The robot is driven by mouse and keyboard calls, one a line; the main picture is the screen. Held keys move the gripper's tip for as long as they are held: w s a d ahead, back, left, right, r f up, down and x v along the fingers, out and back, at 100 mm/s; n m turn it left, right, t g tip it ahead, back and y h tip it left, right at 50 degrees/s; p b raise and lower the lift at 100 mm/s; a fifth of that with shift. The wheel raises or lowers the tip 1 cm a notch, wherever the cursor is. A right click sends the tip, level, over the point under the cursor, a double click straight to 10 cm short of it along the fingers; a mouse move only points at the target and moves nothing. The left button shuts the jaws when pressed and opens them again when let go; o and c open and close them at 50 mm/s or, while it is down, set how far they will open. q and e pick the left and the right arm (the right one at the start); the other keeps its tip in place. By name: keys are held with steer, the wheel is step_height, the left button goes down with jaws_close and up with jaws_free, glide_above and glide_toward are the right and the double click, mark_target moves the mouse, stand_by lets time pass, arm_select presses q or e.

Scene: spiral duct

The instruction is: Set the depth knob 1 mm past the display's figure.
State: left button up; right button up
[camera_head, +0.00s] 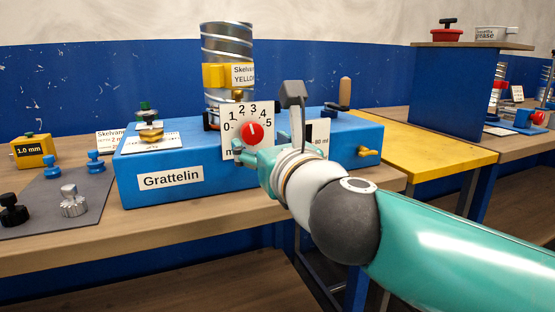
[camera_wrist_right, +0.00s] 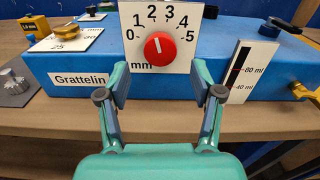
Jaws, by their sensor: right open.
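The red depth knob (camera_head: 252,132) sits on a white dial plate (camera_head: 232,150) marked 0 to 5 mm, on the front of the blue Grattelin machine (camera_head: 220,187). The knob also shows in the right wrist view (camera_wrist_right: 160,49); its white line points up and slightly left, near 2 to 2.5. A yellow block (camera_head: 45,158) at the left has a black display reading 1.0 mm. My right gripper (camera_head: 268,140) is open and empty in front of the dial. In the wrist view its fingertips (camera_wrist_right: 160,78) are spread just below and either side of the knob, apart from it.
A spiral metal duct (camera_head: 227,85) with a yellow label block stands behind the machine. A gauge plate marked 80 and 40 ml (camera_wrist_right: 249,70) is right of the dial. Black, silver and blue knobs lie on a grey mat (camera_head: 92,215). A yellow-topped table (camera_head: 430,145) stands at right.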

steer(key=v, duration=0.7)
steer(key=shift+s, duration=0.3)
steer(key=shift+f, duration=0.1)
